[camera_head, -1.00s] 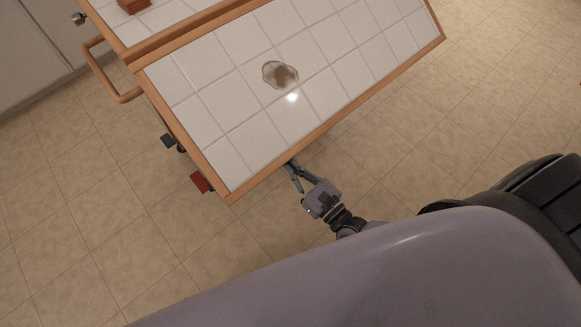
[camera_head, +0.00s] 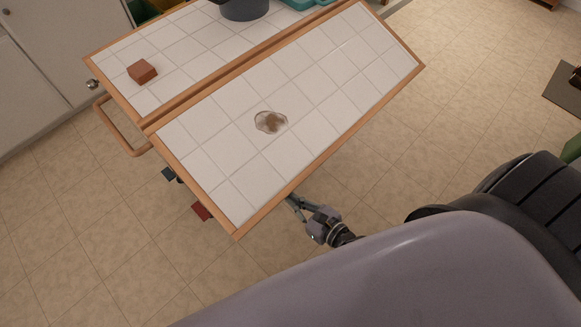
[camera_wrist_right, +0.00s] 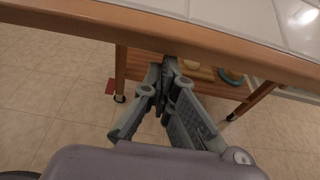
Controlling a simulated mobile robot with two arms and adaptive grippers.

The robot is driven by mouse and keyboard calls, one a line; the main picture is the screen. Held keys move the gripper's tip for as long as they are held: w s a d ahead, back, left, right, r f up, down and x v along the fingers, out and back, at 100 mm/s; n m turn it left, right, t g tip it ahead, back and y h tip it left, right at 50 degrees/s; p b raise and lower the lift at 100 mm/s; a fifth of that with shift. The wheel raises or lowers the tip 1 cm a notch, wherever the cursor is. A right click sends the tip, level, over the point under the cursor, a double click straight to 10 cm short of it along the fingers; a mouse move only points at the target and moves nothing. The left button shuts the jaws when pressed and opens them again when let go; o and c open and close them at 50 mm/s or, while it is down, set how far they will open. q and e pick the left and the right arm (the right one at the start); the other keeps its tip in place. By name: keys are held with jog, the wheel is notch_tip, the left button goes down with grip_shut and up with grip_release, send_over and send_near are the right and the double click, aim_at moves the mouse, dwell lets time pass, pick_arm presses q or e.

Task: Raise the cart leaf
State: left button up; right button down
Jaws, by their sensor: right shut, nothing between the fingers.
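The cart leaf (camera_head: 330,100) is a white-tiled panel with a wooden rim, on the near side of the cart top (camera_head: 190,45). A seam runs between them; I cannot tell whether the leaf is fully level. A brownish clear patch or dish (camera_head: 270,122) is on the leaf. My right gripper (camera_head: 291,200) is at the leaf's near edge, its fingertips partly hidden by it. In the right wrist view the right gripper (camera_wrist_right: 168,68) is shut and empty, fingertips just below the wooden rim (camera_wrist_right: 190,42); contact is unclear. My left gripper is not in view.
A red-brown block (camera_head: 142,71) and a dark pot (camera_head: 245,8) stand on the cart top. A wooden handle (camera_head: 122,135) sticks out at the cart's left end. Red (camera_head: 201,211) and dark (camera_head: 169,174) tabs show low down. The lower shelf (camera_wrist_right: 205,87) holds objects.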

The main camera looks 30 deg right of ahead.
jog(key=shift+g, duration=0.7)
jog(key=r+p, duration=0.2)
jog(key=p, duration=0.1)
jog(key=s+r+p, duration=0.1)
jog(key=r+p, duration=0.2)
jog(key=s+r+p, duration=0.1)
jog(key=r+p, duration=0.1)
jog(key=p, duration=0.1)
jog(key=shift+d+r, duration=0.25)
jog(key=shift+d, duration=0.05)
jog(key=shift+r+p, duration=3.45)
jog(key=shift+r, duration=0.85)
jog(key=v, duration=1.3)
jog(key=shift+s, duration=0.35)
jog(key=shift+f, duration=0.2)
